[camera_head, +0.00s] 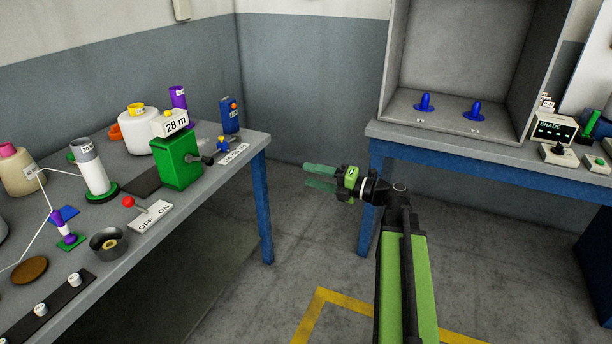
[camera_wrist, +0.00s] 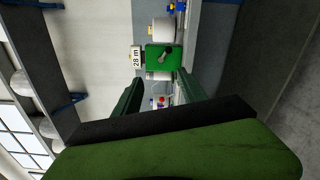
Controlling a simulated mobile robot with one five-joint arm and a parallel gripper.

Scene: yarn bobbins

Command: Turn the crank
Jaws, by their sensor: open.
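A green box (camera_head: 178,163) stands near the right end of the left table, with a "28 m" sign (camera_head: 175,123) on top. A dark crank (camera_head: 207,160) sticks out of its right side. In the wrist view, turned sideways, the green box (camera_wrist: 154,64) faces me with the crank (camera_wrist: 164,53) on its face. My gripper (camera_head: 312,177) is open and empty, over the floor gap right of the table, pointing left toward the box. Its fingers frame the area below the box in the wrist view (camera_wrist: 160,90). The crank is well apart from the fingers.
An ON/OFF switch with a red knob (camera_head: 128,202) lies in front of the box. A blue container (camera_head: 229,115) and a small blue and yellow piece (camera_head: 222,143) stand behind it. White cones, bobbins and a thread fill the left table. Open floor (camera_head: 300,250) lies between the tables.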

